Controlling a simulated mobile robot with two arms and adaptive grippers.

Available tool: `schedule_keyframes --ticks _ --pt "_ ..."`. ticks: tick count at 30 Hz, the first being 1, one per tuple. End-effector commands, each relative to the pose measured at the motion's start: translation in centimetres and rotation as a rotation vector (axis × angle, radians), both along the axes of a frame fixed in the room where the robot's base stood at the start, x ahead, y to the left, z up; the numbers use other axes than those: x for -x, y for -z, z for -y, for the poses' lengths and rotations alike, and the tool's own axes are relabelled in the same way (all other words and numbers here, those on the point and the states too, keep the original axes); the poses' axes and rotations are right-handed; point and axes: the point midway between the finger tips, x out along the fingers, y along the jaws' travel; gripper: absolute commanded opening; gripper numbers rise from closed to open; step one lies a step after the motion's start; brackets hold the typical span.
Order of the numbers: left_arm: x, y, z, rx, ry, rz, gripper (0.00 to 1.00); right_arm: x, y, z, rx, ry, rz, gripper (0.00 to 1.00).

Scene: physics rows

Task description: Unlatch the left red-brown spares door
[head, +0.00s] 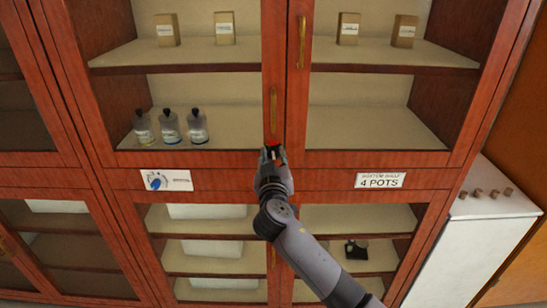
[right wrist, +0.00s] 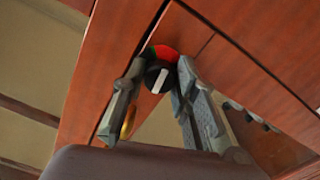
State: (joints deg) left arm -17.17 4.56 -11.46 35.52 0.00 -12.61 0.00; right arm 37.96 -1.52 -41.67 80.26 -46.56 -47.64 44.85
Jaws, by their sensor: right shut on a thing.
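The left red-brown spares door (head: 273,45) is a wood-framed upper cabinet door with a brass handle (head: 273,108) on its right stile, and it looks shut. A latch with a red and green disc and a black knob with a white bar (right wrist: 160,77) sits low on the frame in the right wrist view. Its red edge (head: 272,143) barely shows in the head view, mostly behind the gripper. My right gripper (head: 271,153) is shut on the knob, one finger on each side. The white bar looks tilted in the right wrist view. My left gripper is out of view.
The right upper door has its own brass handle (head: 301,45). Several bottles (head: 171,126) and small boxes (head: 225,28) stand on the shelves. A white unit (head: 465,250) stands at right.

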Motion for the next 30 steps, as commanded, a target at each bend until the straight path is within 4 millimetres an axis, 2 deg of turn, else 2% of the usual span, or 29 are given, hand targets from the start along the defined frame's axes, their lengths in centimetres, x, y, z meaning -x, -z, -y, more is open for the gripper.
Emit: schedule_keyframes --ticks 14,30 --pt "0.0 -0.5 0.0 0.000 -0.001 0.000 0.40 0.0 -0.1 0.0 0.440 -0.001 -0.001 0.00" --pt "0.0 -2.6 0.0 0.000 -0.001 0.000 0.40 0.0 -0.2 0.0 0.953 -0.002 -0.002 0.00"
